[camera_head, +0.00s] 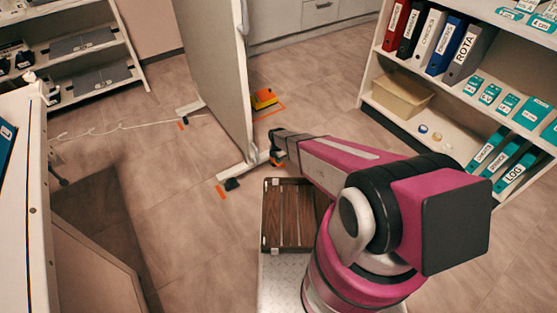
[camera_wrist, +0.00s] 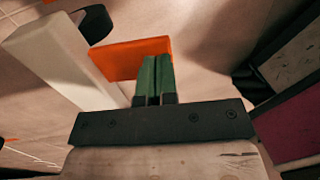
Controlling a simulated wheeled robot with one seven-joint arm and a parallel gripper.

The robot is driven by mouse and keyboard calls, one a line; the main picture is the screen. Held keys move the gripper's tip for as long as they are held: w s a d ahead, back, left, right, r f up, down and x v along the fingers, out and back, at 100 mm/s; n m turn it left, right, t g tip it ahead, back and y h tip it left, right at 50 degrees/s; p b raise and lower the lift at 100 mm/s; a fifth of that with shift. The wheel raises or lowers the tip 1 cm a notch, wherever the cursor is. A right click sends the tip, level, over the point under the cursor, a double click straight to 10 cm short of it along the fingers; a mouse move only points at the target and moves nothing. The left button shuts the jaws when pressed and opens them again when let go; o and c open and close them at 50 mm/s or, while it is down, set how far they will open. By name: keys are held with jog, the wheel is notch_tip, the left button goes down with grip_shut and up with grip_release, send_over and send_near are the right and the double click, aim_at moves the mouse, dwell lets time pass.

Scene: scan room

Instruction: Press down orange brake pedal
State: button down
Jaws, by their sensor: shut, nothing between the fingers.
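The orange brake pedal (camera_wrist: 128,57) is a flat orange plate at the end of a white foot bar (camera_wrist: 62,62), beside a black caster (camera_wrist: 93,22) in the wrist view. My gripper (camera_wrist: 153,62) has its green fingers shut together and empty. The fingertips overlap the pedal's right edge in the picture; I cannot tell whether they touch it. In the head view my gripper (camera_head: 279,151) is down at the near foot of a tall grey partition (camera_head: 215,75). Only a small orange bit of the pedal shows there, mostly hidden by my gripper.
Orange tape marks (camera_head: 221,191) lie on the floor near the partition's feet. A yellow and orange object (camera_head: 264,98) lies behind the partition. A shelf (camera_head: 440,122) with binders stands right, and a white cable (camera_head: 130,125) lies left. Open floor lies left of the partition.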

jog(key=shift+s+d+f+t+y, duration=0.2)
jog(key=shift+s+f+t+y, duration=0.3)
jog(key=shift+t, duration=0.5)
jog(key=shift+w+f, duration=0.1)
jog(key=shift+w, duration=0.15)
jog(key=shift+r, duration=0.8)
